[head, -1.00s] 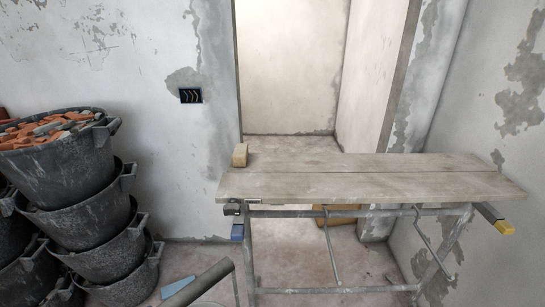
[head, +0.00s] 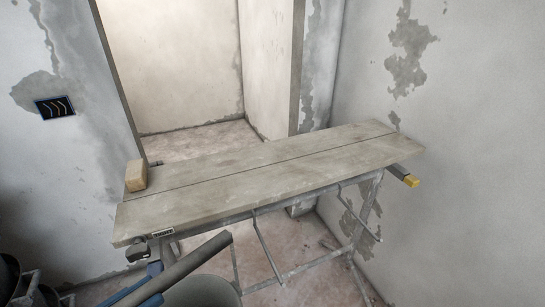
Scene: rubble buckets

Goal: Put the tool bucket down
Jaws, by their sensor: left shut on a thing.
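The tool bucket (head: 200,292) is a grey rounded shape cut off by the bottom edge of the head view, in front of the trestle table's left end. A dark grey tube (head: 178,270) slants up to the right over its rim, with a blue piece (head: 140,293) beside it. My left gripper is shut on the bucket, which is off the table. Its fingers cannot be made out, and the bucket's lower part is out of view. My right gripper is not in view. The trestle table (head: 275,175) has a plank top.
A tan block (head: 136,176) sits at the table's left end; the rest of the top is clear. A yellow-tipped bar (head: 408,178) sticks out at the right. Dark rubble buckets (head: 10,283) show at the lower left. Walls stand behind and right.

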